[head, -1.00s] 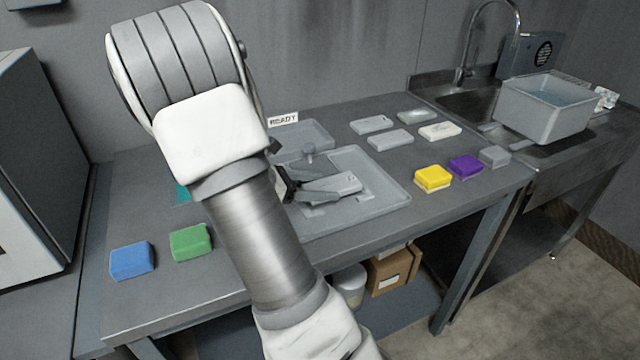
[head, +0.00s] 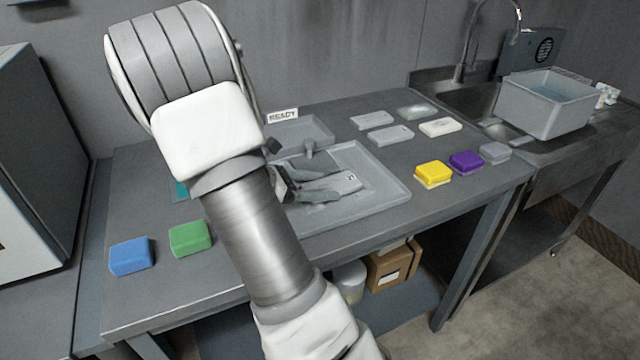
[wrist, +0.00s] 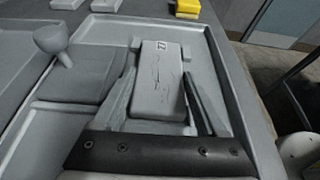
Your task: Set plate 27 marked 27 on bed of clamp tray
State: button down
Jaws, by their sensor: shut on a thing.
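The pale grey plate (head: 347,181), with a dark mark at its far end, is at the clamp tray (head: 385,200). In the wrist view the plate (wrist: 157,88) shows scratches and a mark that looks like 27, seen turned. My gripper (head: 318,188) is shut on the plate, one finger along each long side; it also shows in the wrist view (wrist: 160,72). The plate is over the tray's bed, close to small raised stops at its far end. I cannot tell if its underside touches. The clamp knob (wrist: 52,40) stands left of the plate. My gripper's crossbar hides the near part.
Several grey and whitish plates (head: 390,135) lie at the back right of the bench. Yellow (head: 432,174) and purple (head: 466,162) blocks are right of the tray; blue (head: 130,256) and green (head: 190,238) ones are left. A READY sign (head: 283,116) stands behind.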

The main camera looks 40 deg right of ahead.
jog(key=shift+f, duration=0.1)
dwell(0.6)
grip_release()
jog(key=p+v, duration=0.3)
jog(key=v, duration=1.4)
jog(key=shift+a, duration=0.2)
jog(key=shift+r, duration=0.25)
jog(key=s+a+r+m+t+y+p, duration=0.4)
jog(key=s+a+r+m+t+y, duration=0.1)
jog(key=s+a+r+m+y, duration=0.1)
jog(key=s+a+r+m+t+y+p, duration=0.3)
jog(key=s+a+r+m+y, duration=0.3)
jog(key=s+r, duration=0.4)
jog(key=s+m+t+y, duration=0.1)
jog(key=m, duration=0.1)
jog(key=shift+r+m+t+p, duration=0.3)
jog(key=shift+r+t+p, duration=0.1)
